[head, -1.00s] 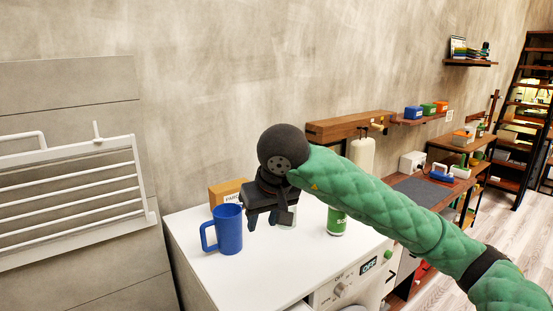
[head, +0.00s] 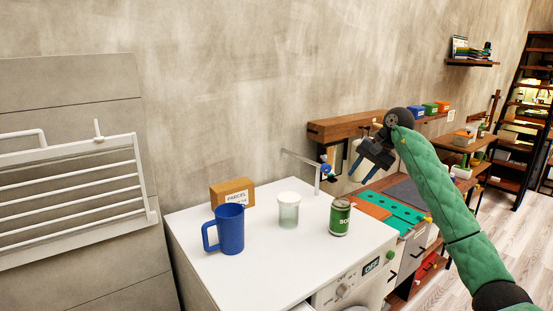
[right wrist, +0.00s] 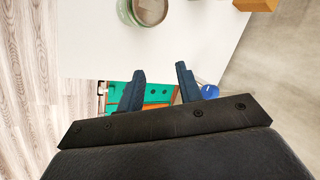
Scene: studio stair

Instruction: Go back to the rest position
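My right gripper (head: 362,166) is raised in the air to the right of the white cabinet, in front of the wall. Its two fingers are apart with nothing between them. In the right wrist view the same fingers (right wrist: 160,90) are spread and empty, above the cabinet's edge. My left gripper is not in view. On the white top (head: 265,248) stand a blue mug (head: 229,229), a frosted jar with a white lid (head: 288,211), a green can (head: 340,217) and a parcel box (head: 233,193).
A workbench with a teal board (head: 392,212) lies right of the cabinet, below my right gripper. A wooden wall shelf (head: 345,127) is behind it. A white drying rack (head: 70,190) hangs on the left wall. Wooden floor is free at the lower right.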

